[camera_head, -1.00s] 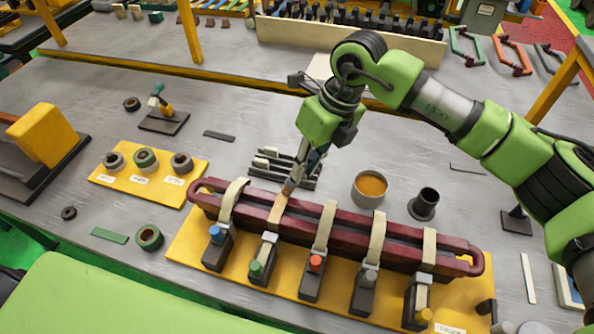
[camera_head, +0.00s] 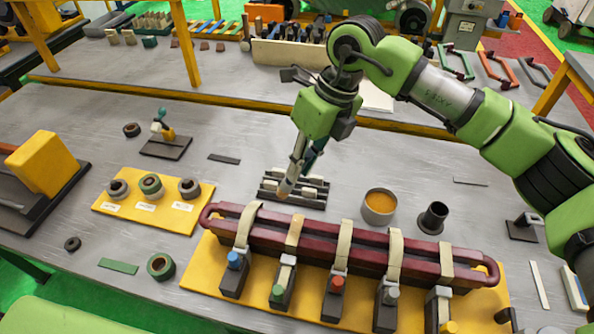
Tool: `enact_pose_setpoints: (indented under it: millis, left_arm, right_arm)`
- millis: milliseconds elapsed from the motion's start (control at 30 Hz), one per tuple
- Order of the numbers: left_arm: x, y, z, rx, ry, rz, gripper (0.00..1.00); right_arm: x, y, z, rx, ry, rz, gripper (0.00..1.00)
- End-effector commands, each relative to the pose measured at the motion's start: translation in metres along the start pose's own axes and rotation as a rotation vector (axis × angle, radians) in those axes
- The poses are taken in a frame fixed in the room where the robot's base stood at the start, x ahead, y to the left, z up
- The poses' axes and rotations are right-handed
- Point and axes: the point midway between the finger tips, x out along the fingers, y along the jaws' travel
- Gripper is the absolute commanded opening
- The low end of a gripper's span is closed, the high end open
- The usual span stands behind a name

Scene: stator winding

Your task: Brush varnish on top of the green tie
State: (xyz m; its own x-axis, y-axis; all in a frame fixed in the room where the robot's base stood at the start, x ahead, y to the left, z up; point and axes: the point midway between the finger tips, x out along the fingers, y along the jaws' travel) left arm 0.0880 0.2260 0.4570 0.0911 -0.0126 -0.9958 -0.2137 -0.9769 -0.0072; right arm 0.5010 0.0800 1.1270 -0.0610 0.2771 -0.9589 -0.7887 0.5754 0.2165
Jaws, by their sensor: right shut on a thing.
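A dark red coil bar (camera_head: 345,250) lies across a yellow board, wrapped by several cloth ties. The tie with the green knob (camera_head: 278,292) is second from left. Its strap (camera_head: 294,233) runs over the bar and looks a little more tan than the pale straps beside it. My right gripper (camera_head: 302,153) is shut on a brush (camera_head: 286,183). The brush points downward, and its tip shows behind the bar in the picture, apart from the green tie's strap. A round tin of amber varnish (camera_head: 380,218) stands behind the bar. My left gripper is not in view.
A dark rack with pale blocks (camera_head: 315,188) sits behind the bar, under the brush. A black cup (camera_head: 433,217) stands right of the varnish. A yellow board (camera_head: 128,210) with several rings lies left. The grey table between is mostly clear.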

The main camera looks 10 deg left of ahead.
Motion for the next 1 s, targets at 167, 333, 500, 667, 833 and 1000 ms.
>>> enact_pose_setpoints:
  millis: [167,333,500,667,833,1000]
  left_arm:
    - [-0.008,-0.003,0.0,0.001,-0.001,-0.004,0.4]
    - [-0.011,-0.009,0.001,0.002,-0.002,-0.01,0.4]
    - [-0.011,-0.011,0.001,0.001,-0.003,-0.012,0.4]
    - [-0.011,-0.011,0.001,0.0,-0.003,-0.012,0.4]
    - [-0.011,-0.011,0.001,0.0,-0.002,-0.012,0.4]
    - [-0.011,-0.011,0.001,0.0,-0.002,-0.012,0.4]
  right_arm:
    - [-0.019,-0.001,0.002,0.001,-0.003,-0.002,0.0]
    - [-0.028,-0.001,0.001,0.001,0.0,-0.001,0.0]
    - [-0.029,-0.001,0.001,0.0,0.0,0.0,0.0]
    - [-0.029,-0.001,0.001,0.0,-0.001,0.0,0.0]
    - [-0.029,-0.001,0.001,0.0,-0.001,0.0,0.0]
    - [-0.029,-0.001,0.001,0.0,-0.001,0.0,0.0]
